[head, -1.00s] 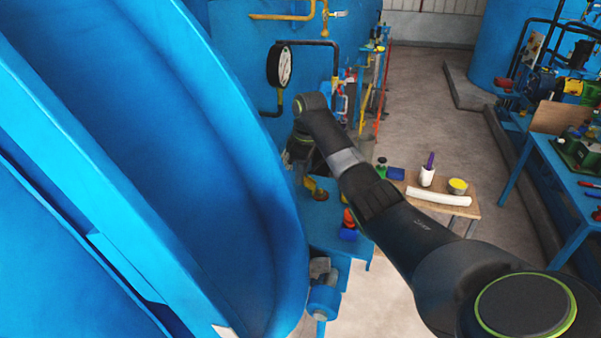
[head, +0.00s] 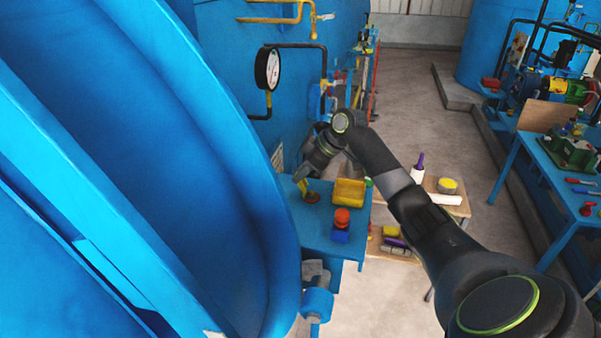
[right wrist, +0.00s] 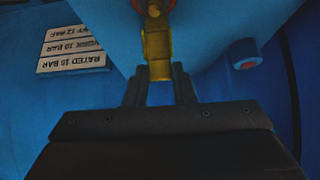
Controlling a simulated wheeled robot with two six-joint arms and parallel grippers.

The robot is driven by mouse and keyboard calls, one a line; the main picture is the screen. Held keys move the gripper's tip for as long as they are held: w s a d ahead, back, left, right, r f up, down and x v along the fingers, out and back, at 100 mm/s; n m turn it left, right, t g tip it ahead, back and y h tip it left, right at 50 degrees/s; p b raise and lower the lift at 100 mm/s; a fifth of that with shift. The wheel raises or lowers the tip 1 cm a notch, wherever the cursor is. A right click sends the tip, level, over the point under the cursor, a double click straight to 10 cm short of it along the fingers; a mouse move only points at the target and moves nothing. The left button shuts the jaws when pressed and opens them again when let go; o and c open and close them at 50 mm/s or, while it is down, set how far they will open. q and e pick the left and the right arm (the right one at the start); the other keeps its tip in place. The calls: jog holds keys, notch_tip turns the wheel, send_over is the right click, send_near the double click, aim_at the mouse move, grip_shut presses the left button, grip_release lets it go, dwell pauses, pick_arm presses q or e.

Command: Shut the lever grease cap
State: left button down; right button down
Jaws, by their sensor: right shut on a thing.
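The lever grease cap (head: 312,197) is a small brass-yellow fitting on the blue shelf beside the big blue vessel. Its yellow lever (right wrist: 157,45) shows at the top middle of the right wrist view, its near end between my finger tips. My right gripper (head: 301,181) reaches down over the cap and is shut on this lever; in the right wrist view its two dark fingers (right wrist: 158,78) stand on either side of it. How far the lever is swung I cannot tell. My left gripper is not in view.
A huge blue rim (head: 215,150) fills the left. A yellow tray (head: 349,192) and a red-and-blue item (head: 341,222) sit on the blue shelf (head: 320,238) close to my wrist. A pressure gauge (head: 267,68) stands out behind. A wooden bench (head: 432,185) stands to the right.

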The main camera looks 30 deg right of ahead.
jog(key=shift+s+f, duration=0.1)
jog(key=c, duration=1.2)
grip_release()
jog(key=b+v, duration=0.6)
jog(key=v, duration=1.1)
jog(key=shift+d, duration=0.25)
